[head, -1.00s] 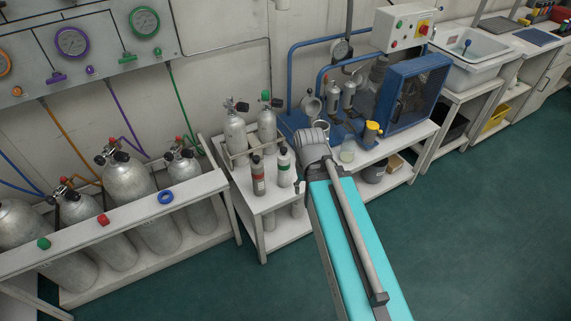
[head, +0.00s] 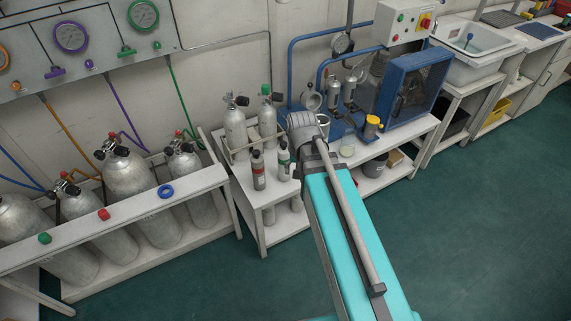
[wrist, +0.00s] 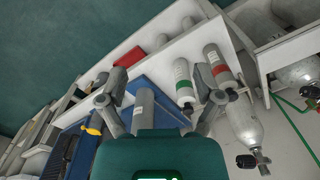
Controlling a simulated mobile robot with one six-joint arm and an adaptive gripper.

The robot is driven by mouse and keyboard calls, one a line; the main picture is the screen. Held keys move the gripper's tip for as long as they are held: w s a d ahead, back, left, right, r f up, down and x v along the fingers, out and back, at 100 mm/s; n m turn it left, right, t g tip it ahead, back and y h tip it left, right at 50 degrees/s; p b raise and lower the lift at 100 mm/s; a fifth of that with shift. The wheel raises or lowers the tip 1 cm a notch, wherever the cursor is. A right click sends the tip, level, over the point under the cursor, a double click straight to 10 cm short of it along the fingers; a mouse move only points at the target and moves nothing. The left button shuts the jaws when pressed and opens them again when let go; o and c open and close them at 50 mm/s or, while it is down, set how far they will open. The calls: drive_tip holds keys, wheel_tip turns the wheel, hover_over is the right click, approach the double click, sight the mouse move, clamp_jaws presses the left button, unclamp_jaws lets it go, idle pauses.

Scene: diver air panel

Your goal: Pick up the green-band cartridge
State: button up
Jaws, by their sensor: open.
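The green-band cartridge (head: 284,166) is a small grey cylinder with a green band, standing upright on the small white bench (head: 252,191). In the wrist view the green-band cartridge (wrist: 183,82) lies just inside my right finger, toward the upper right of the jaw gap. The red-band cartridge (head: 258,171) stands beside it on the left in the head view; it also shows in the wrist view (wrist: 219,68), outside my right finger. My gripper (wrist: 158,95) is open with its fingers wide apart, holding nothing. In the head view my arm hides most of the gripper.
Two larger cylinders (head: 236,128) stand behind the cartridges in a rack. A blue compressor (head: 408,92) is on the bench to the right. Large tanks (head: 129,184) stand in a white rack on the left. The green floor in front is clear.

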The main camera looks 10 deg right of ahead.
drive_tip(key=w+m, duration=0.9)
drive_tip(key=w, duration=0.4)
drive_tip(key=r+m+p, duration=0.1)
drive_tip(key=m, duration=1)
hover_over(284, 143)
drive_tip(key=shift+r, duration=0.15)
wheel_tip(284, 143, down, 9)
drive_tip(key=b, duration=0.8)
drive_tip(key=shift+r, duration=0.15)
drive_tip(key=shift+b, duration=0.35)
wheel_tip(284, 143, down, 5)
drive_tip(key=b, duration=0.5)
drive_tip(key=shift+w, duration=0.1)
clamp_jaws()
